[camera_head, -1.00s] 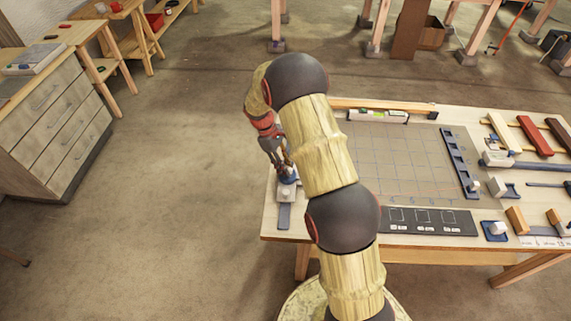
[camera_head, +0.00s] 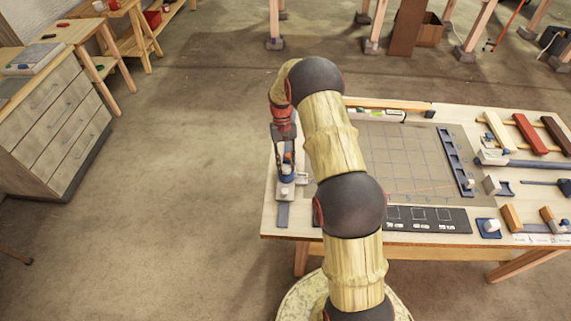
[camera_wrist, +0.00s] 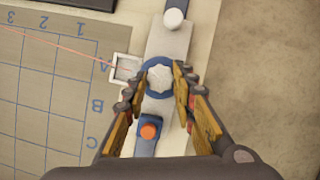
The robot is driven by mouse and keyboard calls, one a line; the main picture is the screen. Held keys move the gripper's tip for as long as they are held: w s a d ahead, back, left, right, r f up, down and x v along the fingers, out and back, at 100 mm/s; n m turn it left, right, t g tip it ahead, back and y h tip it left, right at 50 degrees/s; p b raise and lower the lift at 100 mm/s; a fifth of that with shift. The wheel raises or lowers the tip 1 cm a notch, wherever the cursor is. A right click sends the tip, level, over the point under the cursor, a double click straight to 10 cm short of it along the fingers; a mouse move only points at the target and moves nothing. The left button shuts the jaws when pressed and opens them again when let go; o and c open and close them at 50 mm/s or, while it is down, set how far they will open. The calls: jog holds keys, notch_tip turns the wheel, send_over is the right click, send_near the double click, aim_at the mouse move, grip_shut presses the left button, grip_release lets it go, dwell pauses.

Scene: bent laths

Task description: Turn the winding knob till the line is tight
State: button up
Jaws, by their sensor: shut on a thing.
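The winding knob (camera_wrist: 159,77) is pale and scalloped, set in a round blue part on a grey plate (camera_wrist: 172,42) in the wrist view. My gripper (camera_wrist: 160,84) has its two fingers on either side of the knob and is shut on it. In the head view my gripper (camera_head: 286,166) reaches down to the same fixture at the table's left edge. A thin pinkish line (camera_wrist: 62,45) runs from the upper left towards a small white square frame (camera_wrist: 126,67) beside the knob. It looks nearly straight; its tension cannot be told.
A blue block with an orange button (camera_wrist: 149,130) sits between my fingers, close to the knob. A white round peg (camera_wrist: 174,18) stands at the plate's other end. A gridded board (camera_head: 395,155) lies to the right on the table. Bare floor lies to the left.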

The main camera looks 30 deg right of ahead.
jog(key=m+y, duration=0.1)
jog(key=m, duration=0.2)
jog(key=m+t+y+p, duration=0.1)
jog(key=m, duration=0.2)
jog(key=shift+s+d+m, duration=0.15)
jog(key=shift+d+m, duration=0.05)
jog(key=shift+m, duration=0.1)
jog(key=m+t, duration=0.1)
jog(key=m, duration=0.2)
jog(key=m+t+y+p, duration=0.1)
jog(key=m, duration=0.2)
jog(key=shift+s+t, duration=0.2)
jog(key=shift+t, duration=0.1)
jog(key=o, duration=1.2)
jog(key=shift+c, duration=0.2)
jog(key=v, duration=1.2)
jog(key=shift+d, duration=0.1)
